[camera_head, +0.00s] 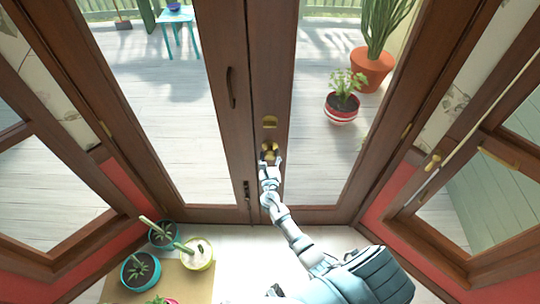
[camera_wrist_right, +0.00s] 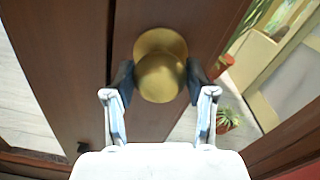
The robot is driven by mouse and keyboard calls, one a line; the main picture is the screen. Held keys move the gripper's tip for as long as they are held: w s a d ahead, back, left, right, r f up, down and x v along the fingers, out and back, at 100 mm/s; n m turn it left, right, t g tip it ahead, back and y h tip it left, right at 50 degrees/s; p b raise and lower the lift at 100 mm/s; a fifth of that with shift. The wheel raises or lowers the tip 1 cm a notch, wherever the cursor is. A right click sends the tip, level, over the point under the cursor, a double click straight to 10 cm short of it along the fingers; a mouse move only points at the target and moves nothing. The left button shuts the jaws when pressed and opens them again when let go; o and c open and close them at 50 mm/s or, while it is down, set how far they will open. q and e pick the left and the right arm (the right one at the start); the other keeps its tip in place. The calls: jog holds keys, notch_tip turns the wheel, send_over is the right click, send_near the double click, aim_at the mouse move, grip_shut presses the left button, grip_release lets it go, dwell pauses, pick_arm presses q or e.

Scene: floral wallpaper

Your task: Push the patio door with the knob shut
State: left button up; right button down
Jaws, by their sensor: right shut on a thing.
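The patio door (camera_head: 270,60) is a brown wooden frame with glass, and its right leaf carries a brass knob (camera_head: 269,150). The two leaves meet at the centre and look closed or nearly closed; I cannot tell if a small gap is left. My right gripper (camera_head: 270,162) reaches up from the bottom right and is at the knob. In the right wrist view the round brass knob (camera_wrist_right: 160,75) sits between the two fingers of my right gripper (camera_wrist_right: 160,85), which are shut on it. My left gripper is not in view.
A dark handle (camera_head: 230,88) is on the left leaf. Potted plants (camera_head: 140,270) stand on a small table (camera_head: 190,285) at the bottom left. Side windows flank the door. Outside are a deck, potted plants (camera_head: 371,70) and a blue stool (camera_head: 176,17).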

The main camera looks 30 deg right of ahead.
jog(key=n+p, duration=0.3)
jog(key=shift+r, duration=0.2)
jog(key=n+p, duration=0.3)
jog(key=shift+d+n, duration=0.1)
jog(key=shift+n, duration=0.2)
jog(key=shift+f+n+p, duration=0.2)
jog(key=shift+n+p, duration=0.55)
jog(key=shift+n, duration=0.35)
jog(key=shift+c, duration=2.4)
grip_release()
jog(key=shift+w, duration=0.1)
jog(key=shift+o, duration=0.5)
jog(key=shift+w+d+f, duration=0.1)
jog(key=shift+d+f, duration=0.05)
jog(key=shift+f, duration=0.05)
